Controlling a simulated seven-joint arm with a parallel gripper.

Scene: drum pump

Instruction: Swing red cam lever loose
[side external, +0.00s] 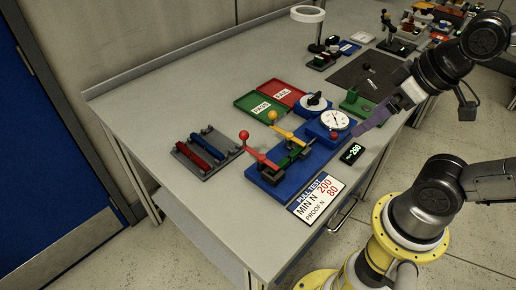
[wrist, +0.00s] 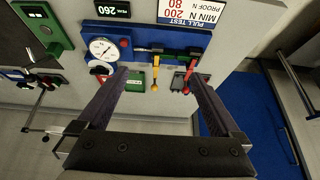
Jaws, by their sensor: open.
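The red cam lever (side external: 262,157) is a flat red arm with a red ball knob, on the blue pull-test fixture (side external: 262,181) in the side view. It slants up and left from a dark clamp block. It also shows in the wrist view (wrist: 189,72), close to the right finger's tip in the picture. A yellow lever (side external: 284,131) with an orange ball stands beside it, and in the wrist view it (wrist: 155,72) appears between the fingers. My gripper (side external: 364,128) is open and empty, above and right of the fixture, apart from both levers.
A round dial gauge (side external: 335,120) and a green 260 display (side external: 351,153) are near my gripper. Green PASS (side external: 261,107) and red FAIL (side external: 282,93) trays lie behind. A grey rack (side external: 205,154) with red and blue bars stands left. The front-left bench is bare.

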